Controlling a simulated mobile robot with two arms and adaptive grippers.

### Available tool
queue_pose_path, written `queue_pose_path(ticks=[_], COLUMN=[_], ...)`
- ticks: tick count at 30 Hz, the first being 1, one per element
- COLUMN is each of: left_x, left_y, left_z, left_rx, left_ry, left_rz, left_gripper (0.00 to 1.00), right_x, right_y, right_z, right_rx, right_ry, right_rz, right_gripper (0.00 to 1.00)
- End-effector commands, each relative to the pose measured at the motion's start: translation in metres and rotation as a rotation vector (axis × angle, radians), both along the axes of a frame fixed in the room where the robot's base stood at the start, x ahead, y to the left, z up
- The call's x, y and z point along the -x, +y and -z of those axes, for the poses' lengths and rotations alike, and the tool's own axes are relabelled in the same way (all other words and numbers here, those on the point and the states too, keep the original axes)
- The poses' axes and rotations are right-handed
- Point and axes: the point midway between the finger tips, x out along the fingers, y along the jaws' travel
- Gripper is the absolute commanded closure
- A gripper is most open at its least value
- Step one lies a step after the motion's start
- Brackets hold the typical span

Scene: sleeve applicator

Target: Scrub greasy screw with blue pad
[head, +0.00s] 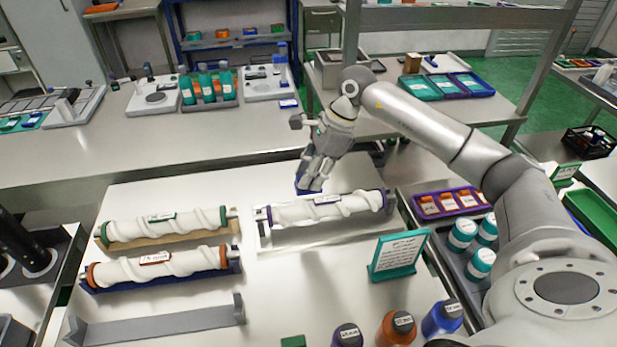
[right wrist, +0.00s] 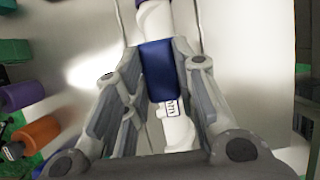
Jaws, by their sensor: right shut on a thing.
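A white screw with purple end collars (head: 325,208) lies level in a pale stand on the bench, a label on its middle. My right gripper (head: 313,178) is above the screw's back edge, fingers pointing down, shut on a blue pad (head: 301,180). In the right wrist view the blue pad (right wrist: 158,70) sits between the fingers, in front of the white screw (right wrist: 178,130). I cannot tell whether pad and screw touch. Two more white screws lie to the left, one with green collars (head: 165,226) and one with orange collars (head: 158,265). No grease is clearly visible. My left gripper is out of view.
A green sign (head: 397,255) stands right of the purple-collared screw. Several bottles, one of them orange (head: 396,330), stand at the front. A tray with white jars (head: 462,234) is at the right. An empty grey cradle (head: 158,325) lies front left.

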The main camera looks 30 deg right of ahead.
Motion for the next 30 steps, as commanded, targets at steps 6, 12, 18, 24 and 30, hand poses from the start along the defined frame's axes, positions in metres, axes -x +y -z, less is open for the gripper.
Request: queue_pose_path(ticks=[6, 12, 18, 24, 30], left_x=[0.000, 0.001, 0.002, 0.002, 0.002], left_y=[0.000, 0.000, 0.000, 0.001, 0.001], left_z=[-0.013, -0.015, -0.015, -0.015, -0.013], left_rx=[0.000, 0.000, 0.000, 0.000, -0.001], left_ry=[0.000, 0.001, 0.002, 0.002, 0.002], left_rz=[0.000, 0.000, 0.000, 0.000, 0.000], left_gripper=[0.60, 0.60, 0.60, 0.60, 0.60], right_x=[0.002, 0.003, 0.003, 0.003, 0.007], right_y=[-0.002, -0.004, -0.004, -0.004, 0.005], right_z=[-0.022, -0.029, -0.028, -0.028, -0.025], right_rx=[0.000, 0.000, 0.000, 0.000, -0.001], right_ry=[0.001, 0.001, 0.000, 0.000, 0.002], right_rz=[0.004, 0.006, 0.005, 0.005, -0.004], right_gripper=[0.93, 0.93, 0.93, 0.93, 0.93])
